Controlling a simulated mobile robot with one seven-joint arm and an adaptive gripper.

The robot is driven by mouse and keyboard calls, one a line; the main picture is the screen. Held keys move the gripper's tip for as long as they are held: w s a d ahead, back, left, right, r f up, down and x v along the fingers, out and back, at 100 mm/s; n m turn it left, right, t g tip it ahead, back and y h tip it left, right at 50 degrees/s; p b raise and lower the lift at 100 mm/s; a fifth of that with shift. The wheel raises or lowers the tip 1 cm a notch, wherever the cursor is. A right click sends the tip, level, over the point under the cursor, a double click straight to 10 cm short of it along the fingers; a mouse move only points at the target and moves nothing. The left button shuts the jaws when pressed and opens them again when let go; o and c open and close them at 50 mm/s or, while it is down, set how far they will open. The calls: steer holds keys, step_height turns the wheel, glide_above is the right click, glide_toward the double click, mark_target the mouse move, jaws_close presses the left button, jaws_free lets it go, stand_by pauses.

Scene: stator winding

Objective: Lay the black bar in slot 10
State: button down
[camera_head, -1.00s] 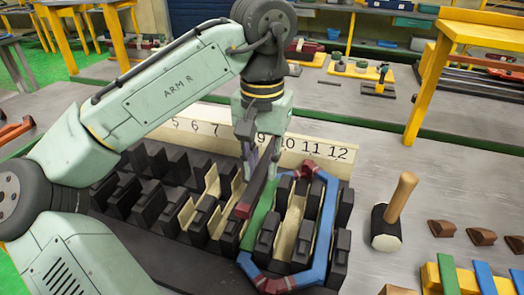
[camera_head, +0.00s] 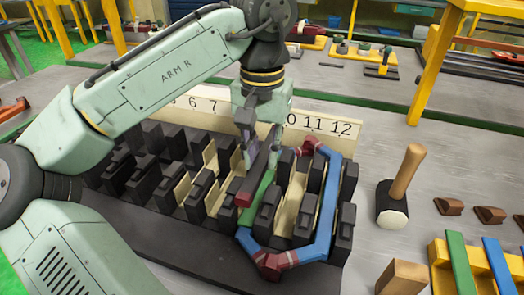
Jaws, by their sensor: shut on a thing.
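My gripper (camera_head: 260,149) is shut on a dark bar (camera_head: 259,172) with a red near end (camera_head: 243,199). It holds the bar along the slot direction, over the black stator block (camera_head: 195,240). The bar is just left of and partly over a green strip (camera_head: 260,202), which lies along the left side of a blue coil (camera_head: 328,205) with red corners. The number board (camera_head: 330,129) behind shows 10, 11 and 12 right of my gripper; my gripper hides the numbers just left of them. Whether the bar touches the slot walls cannot be told.
Cream liners (camera_head: 297,200) show in several slots. A mallet (camera_head: 400,190) stands right of the block, with small brown wedges (camera_head: 448,206) beyond. A yellow rack (camera_head: 440,265) with green and blue strips and a wooden block (camera_head: 402,277) are at the front right.

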mark_target(262, 158)
steer(key=shift+f, duration=0.5)
steer(key=shift+f+b, duration=1)
steer(key=shift+f, duration=0.5)
steer(key=shift+f, duration=0.75)
stand_by(0.5)
steer(key=c, duration=1.3)
jaws_free()
steer(key=shift+c, duration=0.2)
steer(key=shift+r+p, duration=0.8)
steer(key=shift+r, duration=0.05)
step_height(262, 158, up, 6)
steer(key=p, duration=0.6)
steer(key=shift+f, duration=0.15)
steer(key=shift+r, duration=0.9)
